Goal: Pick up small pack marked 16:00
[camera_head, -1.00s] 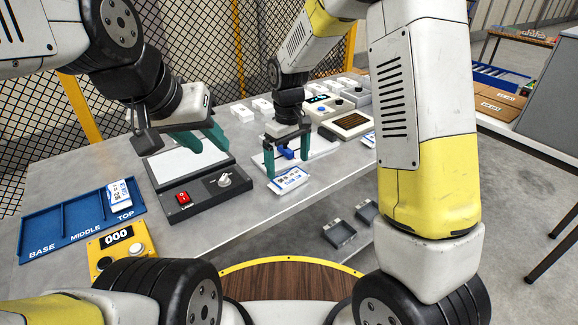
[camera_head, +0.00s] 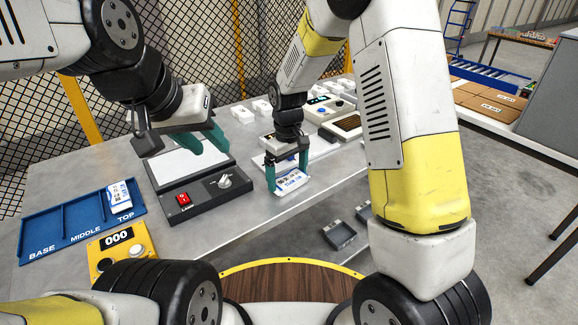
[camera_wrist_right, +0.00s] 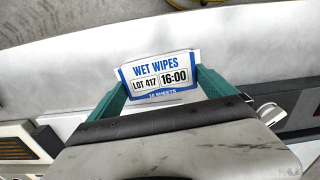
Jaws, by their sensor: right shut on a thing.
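The small wet wipes pack (camera_wrist_right: 162,78) is white and blue, and its label reads LOT 417 and 16:00 in the right wrist view. In the head view the pack (camera_head: 290,181) sits between the green fingers of my right gripper (camera_head: 287,175), which is shut on it near the table's front edge. Whether the pack touches the table I cannot tell. My left gripper (camera_head: 208,143) has its green fingers apart and empty, above the device with a pale plate (camera_head: 185,166).
A blue tray (camera_head: 75,228) marked BASE, MIDDLE, TOP lies at the left with a white pack (camera_head: 120,196) in its TOP part. A yellow counter box (camera_head: 118,243) reads 000. Several white boxes and devices stand at the back of the table. Two grey bins (camera_head: 340,235) are below.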

